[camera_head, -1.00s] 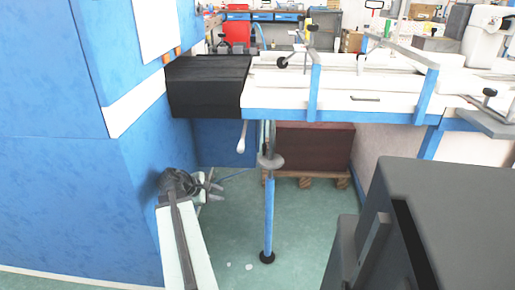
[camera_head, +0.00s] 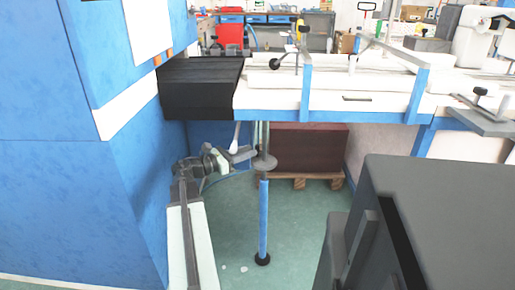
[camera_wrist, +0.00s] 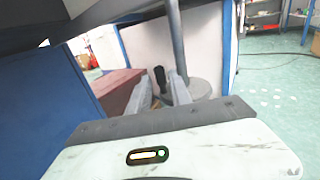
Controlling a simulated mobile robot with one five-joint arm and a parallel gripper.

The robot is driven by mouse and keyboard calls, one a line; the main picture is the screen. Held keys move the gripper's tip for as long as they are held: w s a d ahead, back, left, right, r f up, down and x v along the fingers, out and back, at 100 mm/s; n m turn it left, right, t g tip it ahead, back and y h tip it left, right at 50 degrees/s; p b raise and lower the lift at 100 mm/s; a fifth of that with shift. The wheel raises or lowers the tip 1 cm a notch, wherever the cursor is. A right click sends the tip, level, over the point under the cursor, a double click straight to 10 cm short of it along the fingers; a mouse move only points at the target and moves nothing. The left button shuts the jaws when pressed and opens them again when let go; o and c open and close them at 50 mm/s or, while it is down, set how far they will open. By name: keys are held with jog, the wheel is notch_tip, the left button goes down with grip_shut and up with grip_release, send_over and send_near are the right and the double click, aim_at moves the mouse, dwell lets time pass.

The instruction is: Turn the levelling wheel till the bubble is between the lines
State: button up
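The levelling wheel (camera_head: 264,163) is a grey disc around the table's upright support leg (camera_head: 263,210), below the table's left end. In the wrist view the wheel (camera_wrist: 200,90) lies just right of my fingertips, with the grey post rising from it. My gripper (camera_head: 243,154) is beside the wheel on its left in the head view. In the wrist view my gripper (camera_wrist: 161,78) has its two fingers apart. A dark upright piece (camera_wrist: 160,76) shows between the fingertips; I cannot tell whether they touch it. I cannot make out the bubble or its lines.
The white table (camera_head: 275,100) with blue edges is above my gripper, its black end piece (camera_head: 200,88) at left. A pale lever (camera_head: 237,135) hangs close by. A brown box (camera_head: 308,148) on a pallet stands behind the leg. A blue wall (camera_head: 75,190) is at left.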

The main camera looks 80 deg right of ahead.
aim_at(256, 157)
jog(key=x, duration=0.4)
jog(key=shift+s+d, duration=0.2)
jog(key=shift+d, duration=0.05)
jog(key=shift+c, duration=0.4)
grip_shut()
jog(key=shift+a+n+t+h, duration=0.4)
jog(key=shift+n+t+h, duration=0.2)
jog(key=shift+t+h, duration=0.2)
jog(key=shift+w+a+n+t+h, duration=0.15)
jog(key=shift+n+t+h, duration=0.55)
jog(key=shift+t, duration=0.1)
jog(key=shift+w+t, duration=0.15)
jog(key=shift+t, duration=0.15)
